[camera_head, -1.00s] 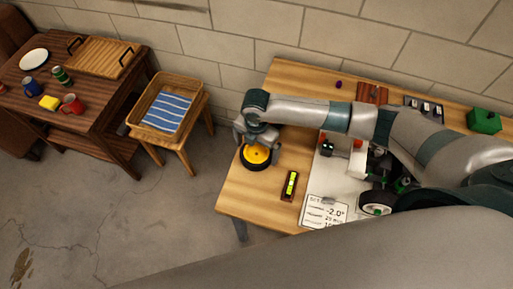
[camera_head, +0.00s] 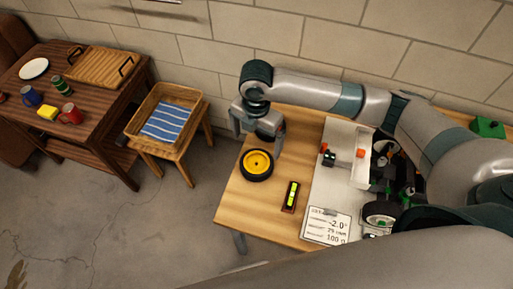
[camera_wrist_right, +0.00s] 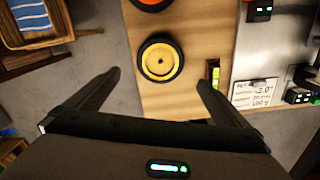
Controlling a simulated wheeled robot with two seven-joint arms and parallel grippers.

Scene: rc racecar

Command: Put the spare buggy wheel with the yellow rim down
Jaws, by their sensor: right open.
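The spare buggy wheel with the yellow rim (camera_head: 257,165) lies flat on the left end of the wooden workbench (camera_head: 235,205). It has a black tyre, and it also shows whole in the right wrist view (camera_wrist_right: 160,61). My right gripper (camera_head: 258,141) is open and empty above and behind the wheel, apart from it. In the right wrist view the two fingers (camera_wrist_right: 157,82) are spread wide, with the wheel beyond them. My left gripper is not in view.
A yellow-green level (camera_head: 291,195) lies right of the wheel. Beyond it are a pale board with a card (camera_head: 326,226) and the buggy (camera_head: 382,205), partly hidden by my arm. An orange-rimmed wheel (camera_wrist_right: 152,3) sits behind. A stool with a basket (camera_head: 190,110) stands left.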

